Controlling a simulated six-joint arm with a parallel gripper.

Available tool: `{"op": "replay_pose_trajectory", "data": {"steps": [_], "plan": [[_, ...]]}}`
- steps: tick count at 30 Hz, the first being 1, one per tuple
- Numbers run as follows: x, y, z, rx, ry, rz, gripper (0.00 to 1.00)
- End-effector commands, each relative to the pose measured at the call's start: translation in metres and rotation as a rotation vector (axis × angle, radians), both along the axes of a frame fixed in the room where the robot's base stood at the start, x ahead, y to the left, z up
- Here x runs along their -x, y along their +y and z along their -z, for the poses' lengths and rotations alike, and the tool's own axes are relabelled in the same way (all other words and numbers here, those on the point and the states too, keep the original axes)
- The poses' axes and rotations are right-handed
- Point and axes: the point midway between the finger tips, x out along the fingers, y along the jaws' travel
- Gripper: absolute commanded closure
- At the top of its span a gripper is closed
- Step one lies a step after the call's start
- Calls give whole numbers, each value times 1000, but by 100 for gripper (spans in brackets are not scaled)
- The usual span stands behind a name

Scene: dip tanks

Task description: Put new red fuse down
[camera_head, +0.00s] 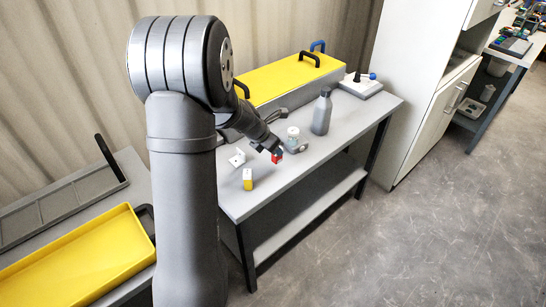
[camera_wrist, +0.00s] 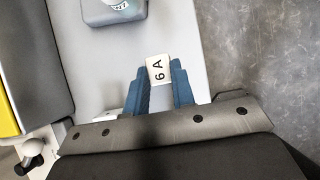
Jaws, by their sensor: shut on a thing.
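My gripper (camera_wrist: 159,72) is shut on the red fuse (camera_head: 277,157), which shows as a small red block at the gripper's tip in the head view. In the wrist view the fuse's pale end (camera_wrist: 159,69), marked "6 A", sits between the two blue-grey fingers. The fuse is over the right front part of the grey bench (camera_head: 300,183); whether it touches the top I cannot tell. A yellow and white block (camera_head: 247,179) stands on the bench to the left, near the front edge. A small white bracket (camera_head: 237,158) lies behind it.
A yellow-lidded tank (camera_head: 290,76) and a switch box (camera_head: 361,85) line the back. The bench front right is clear.

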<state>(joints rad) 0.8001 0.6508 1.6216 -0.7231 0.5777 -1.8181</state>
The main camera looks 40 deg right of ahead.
Motion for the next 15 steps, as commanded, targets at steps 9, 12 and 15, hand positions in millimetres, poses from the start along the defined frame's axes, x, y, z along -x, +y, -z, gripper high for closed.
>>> {"op": "replay_pose_trajectory", "data": {"steps": [9, 12, 15], "plan": [[-5, 1, 35, -2, 2, 0, 100], [-5, 1, 43, -1, 1, -1, 100], [-5, 0, 43, 0, -1, 0, 100]]}}
